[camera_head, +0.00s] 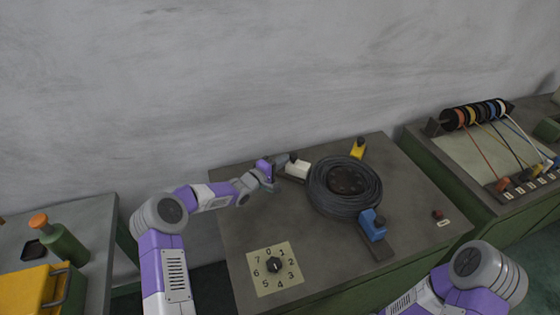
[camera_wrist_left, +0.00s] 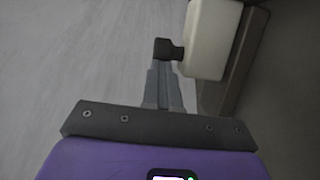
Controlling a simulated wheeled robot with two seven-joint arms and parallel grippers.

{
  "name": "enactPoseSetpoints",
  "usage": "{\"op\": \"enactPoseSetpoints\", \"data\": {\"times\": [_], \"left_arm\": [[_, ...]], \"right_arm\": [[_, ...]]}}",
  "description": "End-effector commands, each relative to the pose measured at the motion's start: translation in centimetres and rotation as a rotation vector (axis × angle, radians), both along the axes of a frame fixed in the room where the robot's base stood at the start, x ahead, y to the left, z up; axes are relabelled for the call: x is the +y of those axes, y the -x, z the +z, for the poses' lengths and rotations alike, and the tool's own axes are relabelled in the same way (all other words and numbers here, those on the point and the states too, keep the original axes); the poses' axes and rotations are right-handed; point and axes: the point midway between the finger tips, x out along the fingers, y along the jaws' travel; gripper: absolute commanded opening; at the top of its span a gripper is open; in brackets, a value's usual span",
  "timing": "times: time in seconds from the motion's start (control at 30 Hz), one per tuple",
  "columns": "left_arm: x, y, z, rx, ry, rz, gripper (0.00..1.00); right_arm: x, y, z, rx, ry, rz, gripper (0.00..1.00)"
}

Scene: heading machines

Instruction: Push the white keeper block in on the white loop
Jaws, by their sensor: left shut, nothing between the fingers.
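My left gripper (camera_head: 274,182) is just left of the block. I cannot make out a white loop at the coil. My right gripper is out of view.
A yellow block (camera_head: 358,148) and a blue block (camera_head: 373,224) stand around the coil. A numbered dial (camera_head: 274,266) is at the table's front left and a red button (camera_head: 437,214) at its right. A rack of coloured spools (camera_head: 475,113) stands on the right bench.

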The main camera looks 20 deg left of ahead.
Motion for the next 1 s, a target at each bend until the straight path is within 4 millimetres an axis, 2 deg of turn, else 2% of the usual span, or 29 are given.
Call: {"op": "enactPoseSetpoints", "data": {"times": [0.03, 0.07, 0.27, 0.53, 0.73, 1.0], "left_arm": [[-1.0, 0.2, 0.2, -0.002, 0.006, -0.022, 0.00], [-0.6, 0.3, 0.2, -0.002, 0.005, -0.020, 0.00], [4.4, 1.0, 0.4, -0.002, 0.002, 0.008, 0.00], [7.7, 6.3, 0.5, 0.001, 0.002, 0.013, 0.00], [9.0, 8.9, 0.6, -0.002, 0.002, 0.011, 0.00], [9.5, 9.8, 0.6, -0.003, 0.003, 0.010, 0.00]], "right_arm": [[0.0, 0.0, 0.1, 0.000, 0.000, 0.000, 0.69], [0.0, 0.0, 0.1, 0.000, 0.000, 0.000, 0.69], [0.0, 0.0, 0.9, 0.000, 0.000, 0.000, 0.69], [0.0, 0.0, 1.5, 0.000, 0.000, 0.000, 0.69], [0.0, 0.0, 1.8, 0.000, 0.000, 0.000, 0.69], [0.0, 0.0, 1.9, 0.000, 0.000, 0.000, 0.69]]}}
